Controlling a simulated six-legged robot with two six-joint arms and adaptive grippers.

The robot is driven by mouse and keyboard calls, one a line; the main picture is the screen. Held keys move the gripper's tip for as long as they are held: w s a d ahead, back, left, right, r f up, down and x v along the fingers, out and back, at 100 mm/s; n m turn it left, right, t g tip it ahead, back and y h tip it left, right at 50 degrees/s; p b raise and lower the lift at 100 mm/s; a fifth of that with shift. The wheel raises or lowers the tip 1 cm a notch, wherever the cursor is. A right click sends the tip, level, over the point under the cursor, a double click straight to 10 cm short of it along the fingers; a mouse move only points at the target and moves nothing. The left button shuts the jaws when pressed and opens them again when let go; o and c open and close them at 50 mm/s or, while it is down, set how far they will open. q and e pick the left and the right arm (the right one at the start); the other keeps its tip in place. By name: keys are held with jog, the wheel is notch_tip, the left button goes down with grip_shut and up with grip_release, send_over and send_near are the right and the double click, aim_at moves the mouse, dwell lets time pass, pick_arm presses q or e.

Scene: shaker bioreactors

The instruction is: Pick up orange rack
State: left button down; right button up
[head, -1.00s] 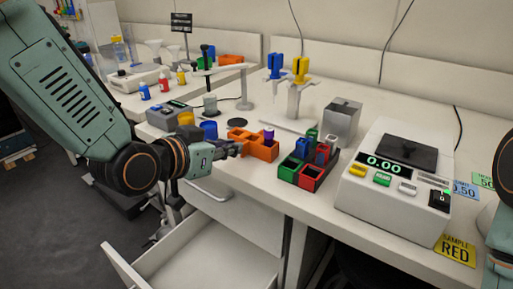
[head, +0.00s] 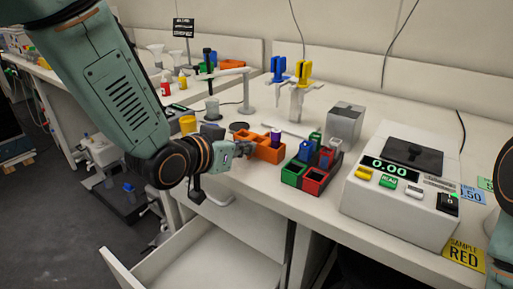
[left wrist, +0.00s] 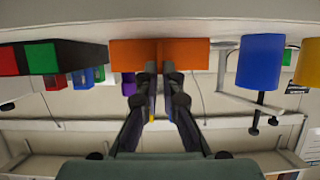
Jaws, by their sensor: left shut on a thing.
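The orange rack (head: 268,153) is on the bench, left of the dark rack with green and red front compartments (head: 303,180). A purple block (head: 277,140) stands in the orange rack. My left gripper (head: 246,150) comes in from the left and is shut on the orange rack's near side. In the left wrist view the two fingertips (left wrist: 160,68) are close together at the middle of the orange rack (left wrist: 185,53). I cannot tell whether the rack is clear of the bench. My right gripper is not in view; part of my right arm shows at the right edge.
A white balance (head: 395,185) stands to the right, with a grey box (head: 346,122) behind. A pipette stand (head: 297,100) is at the back. A yellow cup (head: 188,124) is left of the rack; a blue cup (left wrist: 261,62) is near it. An open drawer (head: 205,262) juts out below.

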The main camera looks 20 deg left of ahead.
pick_arm(q)
jog(key=shift+a, duration=0.25)
